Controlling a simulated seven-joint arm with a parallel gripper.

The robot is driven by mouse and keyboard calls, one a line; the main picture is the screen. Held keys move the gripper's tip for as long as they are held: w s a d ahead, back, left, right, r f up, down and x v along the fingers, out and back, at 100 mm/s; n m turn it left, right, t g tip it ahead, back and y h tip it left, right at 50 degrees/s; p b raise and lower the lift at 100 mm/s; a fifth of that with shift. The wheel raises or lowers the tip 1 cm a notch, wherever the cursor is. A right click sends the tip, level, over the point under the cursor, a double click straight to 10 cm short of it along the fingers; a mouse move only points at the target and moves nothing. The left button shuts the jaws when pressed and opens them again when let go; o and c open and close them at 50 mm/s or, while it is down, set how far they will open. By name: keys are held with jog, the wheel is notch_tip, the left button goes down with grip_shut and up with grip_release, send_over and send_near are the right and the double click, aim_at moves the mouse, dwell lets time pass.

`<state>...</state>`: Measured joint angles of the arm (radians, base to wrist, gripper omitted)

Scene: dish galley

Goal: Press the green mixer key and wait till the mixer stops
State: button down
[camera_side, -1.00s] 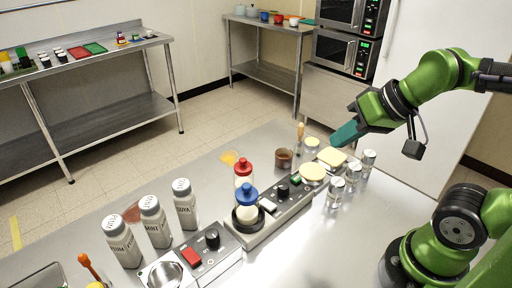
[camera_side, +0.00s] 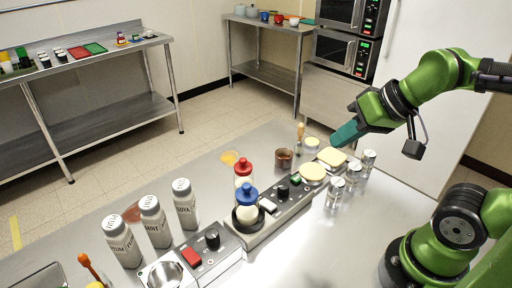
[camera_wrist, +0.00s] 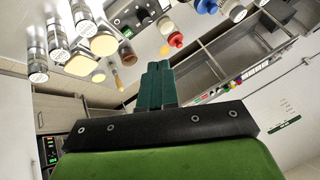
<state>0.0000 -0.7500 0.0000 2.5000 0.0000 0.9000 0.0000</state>
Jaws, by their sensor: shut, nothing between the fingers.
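The mixer unit is a long grey box (camera_side: 262,229) on the steel counter. Its green key (camera_side: 296,180) lies at the far end, beside a black knob (camera_side: 283,190) and a pale key (camera_side: 267,206).
A second unit with a red key (camera_side: 191,257) and bowl stands nearer. Three labelled shakers (camera_side: 154,222) stand left of it. Yellow discs and blocks (camera_side: 331,157), several glass jars (camera_side: 336,190), a brown cup (camera_side: 284,158) and a red-capped bottle (camera_side: 243,167) stand around the mixer.

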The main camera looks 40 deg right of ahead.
jog(key=m+y, duration=0.4)
jog(key=m, duration=1.1)
send_over(300, 179)
notch_tip(300, 179, down, 9)
jog(key=shift+w, duration=0.1)
jog(key=shift+f, duration=4.4)
jog(key=shift+f, duration=0.15)
